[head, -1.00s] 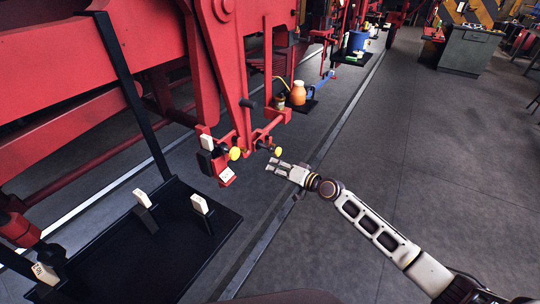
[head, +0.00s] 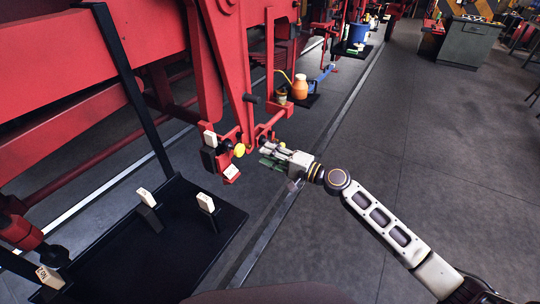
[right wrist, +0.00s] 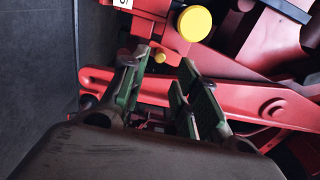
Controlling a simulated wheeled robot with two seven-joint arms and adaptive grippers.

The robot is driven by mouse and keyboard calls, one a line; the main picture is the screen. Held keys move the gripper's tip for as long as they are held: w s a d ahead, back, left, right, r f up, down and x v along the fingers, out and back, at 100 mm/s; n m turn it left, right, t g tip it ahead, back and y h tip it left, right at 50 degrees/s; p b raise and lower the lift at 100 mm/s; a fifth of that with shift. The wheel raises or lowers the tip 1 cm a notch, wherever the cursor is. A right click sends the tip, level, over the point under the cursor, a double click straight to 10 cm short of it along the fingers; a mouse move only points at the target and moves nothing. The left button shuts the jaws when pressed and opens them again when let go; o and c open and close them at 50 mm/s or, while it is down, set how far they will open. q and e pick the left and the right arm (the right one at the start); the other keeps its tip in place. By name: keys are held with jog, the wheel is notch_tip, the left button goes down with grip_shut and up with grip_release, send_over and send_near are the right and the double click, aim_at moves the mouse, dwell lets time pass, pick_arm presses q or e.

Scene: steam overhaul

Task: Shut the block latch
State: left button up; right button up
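The red block assembly (head: 231,171) hangs at the lower end of the red frame, with a yellow knob (head: 239,150) on it. I cannot tell which part is the latch, or whether it is open or shut. My right gripper (head: 266,156) is just right of this assembly and hides the second yellow knob in the head view. In the right wrist view, its green-padded fingers (right wrist: 162,82) are apart with nothing held between them. A large yellow knob (right wrist: 194,23) and a small yellow one (right wrist: 160,58) lie beyond the fingertips. My left gripper is not in view.
A black tray (head: 185,245) with upright pale-tagged holders stands at lower left, beside a black post (head: 130,85). An orange jug (head: 299,87) stands farther back. A red bar (right wrist: 235,100) crosses behind the fingers.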

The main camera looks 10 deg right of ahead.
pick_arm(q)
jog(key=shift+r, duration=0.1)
pick_arm(e)
jog(key=shift+w, duration=0.1)
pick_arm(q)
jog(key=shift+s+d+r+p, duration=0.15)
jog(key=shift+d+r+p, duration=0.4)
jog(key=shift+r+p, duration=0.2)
pick_arm(e)
jog(key=x, duration=0.7)
grip_shut()
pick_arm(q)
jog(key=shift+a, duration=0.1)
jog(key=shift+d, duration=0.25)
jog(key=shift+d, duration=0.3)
